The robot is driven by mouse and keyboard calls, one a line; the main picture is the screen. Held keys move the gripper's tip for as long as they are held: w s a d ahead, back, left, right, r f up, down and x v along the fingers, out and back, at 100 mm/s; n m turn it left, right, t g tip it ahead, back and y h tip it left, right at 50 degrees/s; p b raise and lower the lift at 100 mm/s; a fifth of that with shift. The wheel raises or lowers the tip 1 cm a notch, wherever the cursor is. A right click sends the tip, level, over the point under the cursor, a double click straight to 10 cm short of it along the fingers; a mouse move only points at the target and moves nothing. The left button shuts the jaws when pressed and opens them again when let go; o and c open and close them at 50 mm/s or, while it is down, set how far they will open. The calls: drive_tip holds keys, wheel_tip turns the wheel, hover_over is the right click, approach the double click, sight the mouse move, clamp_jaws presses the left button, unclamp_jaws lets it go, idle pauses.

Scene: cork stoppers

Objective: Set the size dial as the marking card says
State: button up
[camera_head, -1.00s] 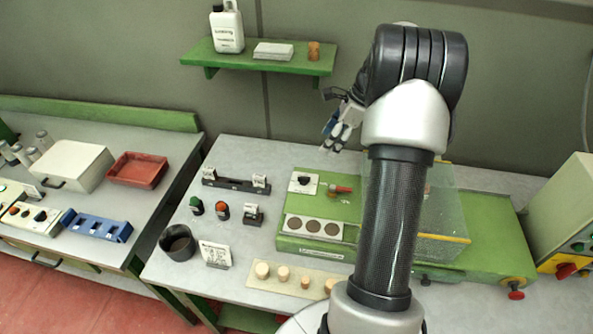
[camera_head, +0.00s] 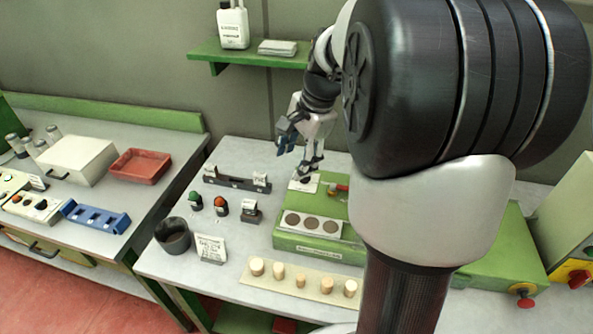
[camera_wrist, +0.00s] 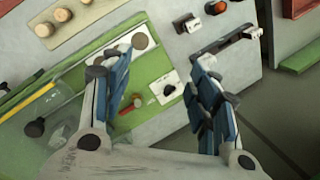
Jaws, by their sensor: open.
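The size dial, a black knob on a white plate (camera_wrist: 166,87), sits on the green machine and shows between my fingers in the wrist view. My gripper (camera_wrist: 160,72) is open and empty, with blue-padded fingers spread to either side of the dial. I cannot tell its exact height or read the dial's scale. The marking card (camera_head: 210,248) stands upright on the bench at the front left; its writing is too small to read.
A red lever (camera_wrist: 131,103) lies beside the dial. A plate with dark round holes (camera_head: 312,225) is in front. Several corks stand on a pale strip (camera_head: 305,284). A dark cup (camera_head: 173,236), green and orange-red buttons (camera_head: 220,206) and a dark rack (camera_head: 237,180) are to the left.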

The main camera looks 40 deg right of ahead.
drive_tip(key=shift+s+a+n, duration=0.5)
drive_tip(key=shift+s+a, duration=0.25)
drive_tip(key=shift+a, duration=0.2)
drive_tip(key=shift+r, duration=0.1)
